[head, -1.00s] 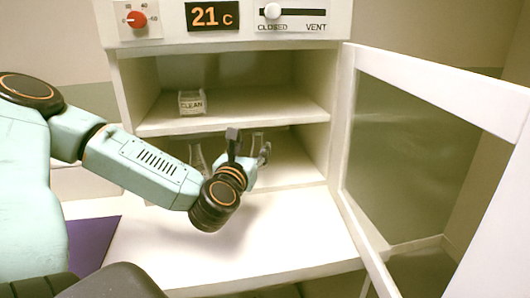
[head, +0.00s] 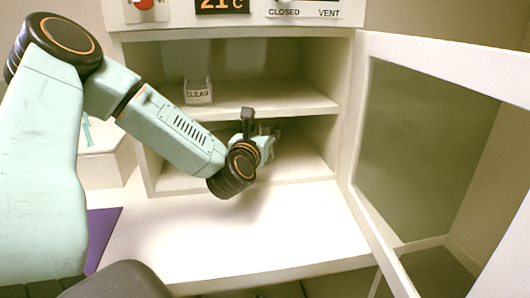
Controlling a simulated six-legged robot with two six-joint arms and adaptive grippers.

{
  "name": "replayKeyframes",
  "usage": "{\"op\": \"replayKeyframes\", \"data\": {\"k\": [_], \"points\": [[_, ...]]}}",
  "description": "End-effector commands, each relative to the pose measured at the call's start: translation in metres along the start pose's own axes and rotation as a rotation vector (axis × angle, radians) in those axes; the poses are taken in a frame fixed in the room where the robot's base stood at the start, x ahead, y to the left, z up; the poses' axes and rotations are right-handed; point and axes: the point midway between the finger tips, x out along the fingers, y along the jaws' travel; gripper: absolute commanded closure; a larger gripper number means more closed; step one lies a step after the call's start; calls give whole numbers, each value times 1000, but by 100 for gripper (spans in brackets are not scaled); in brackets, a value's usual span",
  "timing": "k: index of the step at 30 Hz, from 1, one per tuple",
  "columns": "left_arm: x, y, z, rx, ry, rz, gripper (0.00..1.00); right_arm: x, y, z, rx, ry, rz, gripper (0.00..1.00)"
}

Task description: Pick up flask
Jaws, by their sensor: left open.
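My left gripper (head: 262,127) reaches into the lower compartment of the white cabinet (head: 345,120). It is open, its dark fingers pointing away from me toward the back. No flask can be made out clearly in the head view now; my left forearm and wrist cover much of the lower compartment. Something small and pale shows between the fingers, too small to tell what it is. My right gripper is not in view.
A small clear box labelled CLEAN (head: 198,94) stands on the upper shelf (head: 240,101). The cabinet's glazed door (head: 425,140) stands open at the right. The white surface (head: 240,235) in front is clear. A purple mat (head: 100,236) lies at the left.

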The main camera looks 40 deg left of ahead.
Motion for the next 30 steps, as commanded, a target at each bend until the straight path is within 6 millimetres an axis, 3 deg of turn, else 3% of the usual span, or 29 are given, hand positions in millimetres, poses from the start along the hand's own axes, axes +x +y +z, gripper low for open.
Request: {"op": "replayKeyframes", "data": {"k": [4, 12, 30], "points": [[13, 0, 0, 2, 0, 0, 48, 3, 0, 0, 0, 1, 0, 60], [15, 0, 0, -2, 0, 0, 48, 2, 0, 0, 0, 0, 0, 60], [14, 0, 0, -1, 0, 0, 99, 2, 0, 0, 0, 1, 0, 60]]}}
